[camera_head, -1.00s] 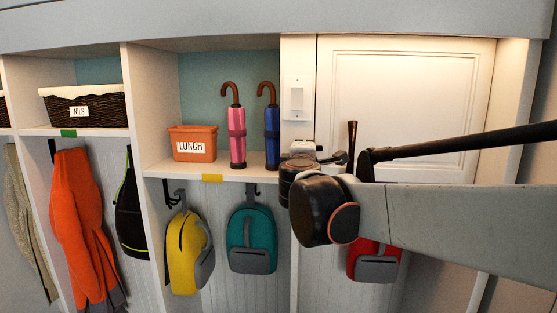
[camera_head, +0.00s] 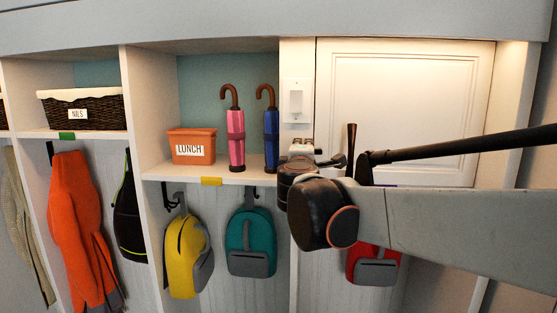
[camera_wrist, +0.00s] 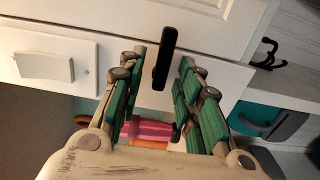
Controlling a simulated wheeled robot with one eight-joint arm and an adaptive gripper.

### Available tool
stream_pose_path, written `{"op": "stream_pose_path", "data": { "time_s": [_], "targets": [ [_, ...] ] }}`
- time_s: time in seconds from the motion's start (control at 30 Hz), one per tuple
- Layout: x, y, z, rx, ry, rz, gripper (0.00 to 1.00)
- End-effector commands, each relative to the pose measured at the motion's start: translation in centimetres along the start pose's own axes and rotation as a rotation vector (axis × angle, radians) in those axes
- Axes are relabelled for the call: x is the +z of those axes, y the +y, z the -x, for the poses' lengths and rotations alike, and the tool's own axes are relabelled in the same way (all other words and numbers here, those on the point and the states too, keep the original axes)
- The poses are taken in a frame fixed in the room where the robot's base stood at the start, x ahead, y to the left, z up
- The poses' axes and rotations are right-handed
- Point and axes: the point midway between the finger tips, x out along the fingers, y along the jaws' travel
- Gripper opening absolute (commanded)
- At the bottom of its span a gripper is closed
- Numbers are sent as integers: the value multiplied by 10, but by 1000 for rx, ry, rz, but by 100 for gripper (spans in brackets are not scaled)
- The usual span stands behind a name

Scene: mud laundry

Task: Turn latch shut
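The latch is a black bar (camera_wrist: 165,58) in the upper middle of the wrist view. It stands by the edge of the white cabinet door (camera_head: 405,105) and its white frame. My gripper (camera_wrist: 160,75) has its two green-padded fingers apart, one on each side of the bar. A gap shows between the bar and each finger, so it is not clamped. In the head view my gripper (camera_head: 322,157) is at the door's lower left, beneath the light switch (camera_head: 296,101).
A pink umbrella (camera_head: 236,138), a blue umbrella (camera_head: 271,138) and an orange lunch bin (camera_head: 191,147) stand on the shelf left of my gripper. Yellow (camera_head: 182,255), teal (camera_head: 250,243) and red (camera_head: 372,268) backpacks hang below. A dark upright bar (camera_head: 351,138) shows before the door.

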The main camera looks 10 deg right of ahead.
Motion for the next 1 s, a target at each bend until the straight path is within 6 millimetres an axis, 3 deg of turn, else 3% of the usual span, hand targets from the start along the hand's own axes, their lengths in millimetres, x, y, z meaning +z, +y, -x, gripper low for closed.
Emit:
{"op": "stream_pose_path", "data": {
  "time_s": [0.03, 0.53, 0.7, 1.0],
  "targets": [
    [-2, 0, 14, 0, 8, 0, 32],
    [-1, 0, 97, 0, 5, 0, 32],
    [-1, 0, 112, 0, 4, 1, 32],
    [0, 0, 117, 0, 3, 1, 32]
  ]
}}
